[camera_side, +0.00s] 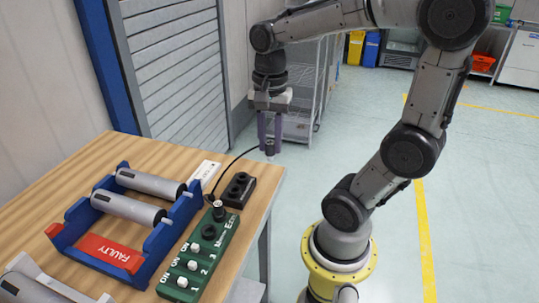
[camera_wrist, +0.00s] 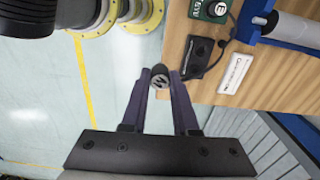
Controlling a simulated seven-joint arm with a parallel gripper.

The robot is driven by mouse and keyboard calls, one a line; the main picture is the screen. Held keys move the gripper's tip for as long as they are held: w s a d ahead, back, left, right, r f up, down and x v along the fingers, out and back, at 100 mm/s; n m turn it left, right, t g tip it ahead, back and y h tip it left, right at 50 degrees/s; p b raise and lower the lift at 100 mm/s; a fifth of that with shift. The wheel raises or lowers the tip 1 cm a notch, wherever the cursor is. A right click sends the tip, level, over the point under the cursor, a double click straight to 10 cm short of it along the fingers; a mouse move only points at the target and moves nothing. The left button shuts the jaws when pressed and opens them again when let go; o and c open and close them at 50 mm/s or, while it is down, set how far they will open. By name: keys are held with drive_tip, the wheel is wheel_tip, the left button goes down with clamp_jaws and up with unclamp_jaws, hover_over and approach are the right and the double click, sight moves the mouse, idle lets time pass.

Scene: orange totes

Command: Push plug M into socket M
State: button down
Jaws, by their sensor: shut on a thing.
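My gripper (camera_side: 269,145) is shut on plug M (camera_wrist: 158,81), a dark round plug with an M on its pale end face. It holds the plug in the air beyond the table's far right corner; the plug also shows in the side view (camera_side: 269,148). A thin black cable arcs from near the plug down to the table. A green box (camera_side: 187,266) lies near the table's right edge. Its dark round socket (camera_side: 208,231) is empty, seemingly beside an M marking. A plug marked E (camera_wrist: 220,9) stands upright in the socket beside it.
A black block with round holes (camera_side: 237,189) lies behind the green box, with a white label card (camera_side: 207,172) to its left. A blue rack (camera_side: 150,237) holds grey cylinders and a red FAULTY tray (camera_side: 108,251). The air around my gripper is clear.

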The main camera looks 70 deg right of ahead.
drive_tip(key=w+a+f+n, duration=0.3)
drive_tip(key=w+a, duration=0.4)
drive_tip(key=w, duration=0.2)
drive_tip(key=shift+w+a+f+n, duration=0.2)
drive_tip(key=shift+a+f+n, duration=0.6)
drive_tip(key=shift+a+f, duration=1.15)
drive_tip(key=shift+w+a+f+n, duration=0.2)
drive_tip(key=shift+a+f+n, duration=0.6)
drive_tip(key=shift+a+f, duration=1.15)
drive_tip(key=shift+d+f, duration=0.1)
drive_tip(key=shift+f, duration=0.15)
drive_tip(key=shift+f, duration=0.35)
drive_tip(key=shift+f, duration=0.55)
drive_tip(key=c, duration=0.6)
unclamp_jaws()
